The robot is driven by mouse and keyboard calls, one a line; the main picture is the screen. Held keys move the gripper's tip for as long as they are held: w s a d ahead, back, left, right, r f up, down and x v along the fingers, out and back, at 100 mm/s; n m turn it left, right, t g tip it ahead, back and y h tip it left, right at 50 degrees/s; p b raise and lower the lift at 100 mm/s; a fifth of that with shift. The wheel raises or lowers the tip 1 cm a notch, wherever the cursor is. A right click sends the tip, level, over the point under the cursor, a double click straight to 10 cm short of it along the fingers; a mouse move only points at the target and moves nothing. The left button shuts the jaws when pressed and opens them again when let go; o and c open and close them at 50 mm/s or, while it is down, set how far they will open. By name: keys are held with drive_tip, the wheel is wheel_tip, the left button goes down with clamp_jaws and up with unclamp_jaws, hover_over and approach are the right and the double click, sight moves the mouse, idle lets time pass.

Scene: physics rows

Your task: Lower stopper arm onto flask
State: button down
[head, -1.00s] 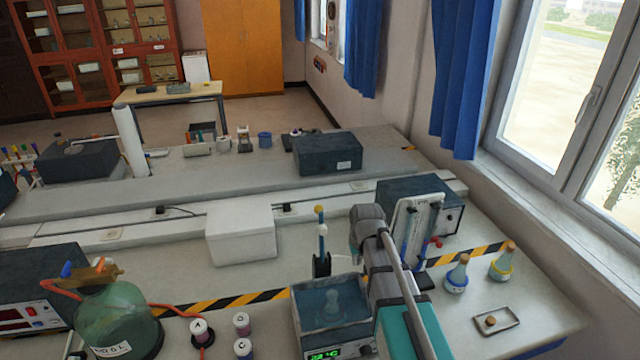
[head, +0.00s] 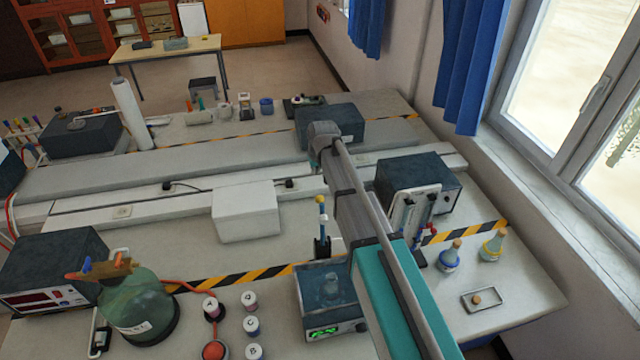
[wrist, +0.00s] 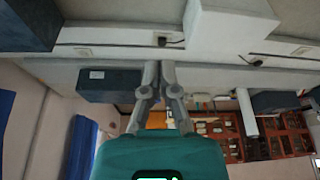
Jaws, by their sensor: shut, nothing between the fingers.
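A water bath (head: 335,325) with a green display stands at the front centre in the head view. A clear flask (head: 331,287) stands inside it, partly blurred by the bath. A slim upright arm with a blue body and yellow tip (head: 321,212) rises just behind the bath; it looks like the stopper arm, raised. My gripper (wrist: 159,66) is shut and empty in the wrist view, away from the flask. My arm crosses the head view right of the bath, and I cannot make out the fingers there.
A green bottle (head: 140,305) with an orange hose stands left, near several small labelled jars (head: 251,326). Right of my arm are a dark box (head: 420,180), two stoppered flasks (head: 450,255) and a small tray (head: 485,299). A white box (head: 245,212) sits behind.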

drive_tip(key=shift+w+f, duration=0.1)
drive_tip(key=shift+f, duration=0.05)
idle(0.4)
drive_tip(key=b+x, duration=1)
drive_tip(key=shift+s+d+r, duration=0.1)
drive_tip(key=shift+s+d, duration=0.2)
drive_tip(key=shift+s, duration=0.3)
drive_tip(key=shift+s+d+r, duration=0.1)
drive_tip(key=shift+s+d, duration=0.2)
drive_tip(key=shift+s, duration=0.3)
drive_tip(key=shift+s+d+r, duration=0.1)
drive_tip(key=shift+s+d, duration=0.2)
drive_tip(key=shift+s, duration=0.25)
